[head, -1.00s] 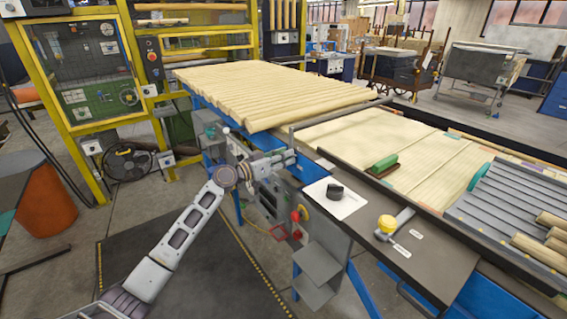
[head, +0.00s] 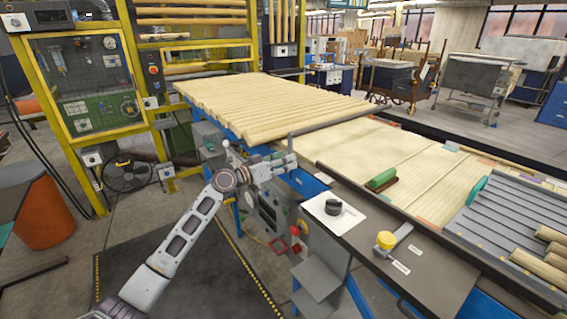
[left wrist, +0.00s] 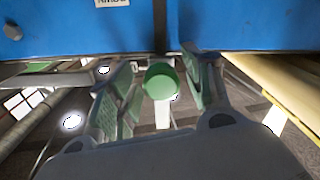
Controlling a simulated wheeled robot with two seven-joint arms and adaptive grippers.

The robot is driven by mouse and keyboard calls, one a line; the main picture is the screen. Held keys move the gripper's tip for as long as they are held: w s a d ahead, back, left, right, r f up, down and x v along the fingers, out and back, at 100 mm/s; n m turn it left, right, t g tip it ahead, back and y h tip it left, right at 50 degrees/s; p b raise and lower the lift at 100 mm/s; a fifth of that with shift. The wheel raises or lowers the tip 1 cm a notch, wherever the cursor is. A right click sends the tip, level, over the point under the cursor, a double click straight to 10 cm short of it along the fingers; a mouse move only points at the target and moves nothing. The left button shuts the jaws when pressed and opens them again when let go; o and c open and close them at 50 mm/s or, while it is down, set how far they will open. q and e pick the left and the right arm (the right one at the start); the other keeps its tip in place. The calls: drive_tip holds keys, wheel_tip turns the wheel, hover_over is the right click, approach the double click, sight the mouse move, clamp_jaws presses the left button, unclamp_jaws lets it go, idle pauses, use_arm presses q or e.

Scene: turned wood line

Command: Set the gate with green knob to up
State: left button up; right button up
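A round green knob (left wrist: 160,80) shows in the left wrist view, just under a blue beam. It sits between the two fingers of my left gripper (head: 289,162), which are apart with the knob in the gap. I cannot tell whether either finger touches it. In the head view the left gripper is at the blue side of the line, beside the dark table's left corner; the knob cannot be made out there. The gate's plate and its position are hidden. My right gripper is not in view.
Wooden rods (head: 265,103) lie on the line behind. A grey box (head: 322,277) juts out below. Floor in front is clear.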

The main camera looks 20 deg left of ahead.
use_arm(q)
drive_tip(key=shift+s+a+f, duration=0.1)
drive_tip(key=shift+f, duration=0.05)
drive_tip(key=shift+s+a, duration=0.1)
drive_tip(key=v, duration=1.1)
drive_tip(key=shift+s+a, duration=0.2)
drive_tip(key=shift+s, duration=0.05)
idle(0.4)
idle(0.5)
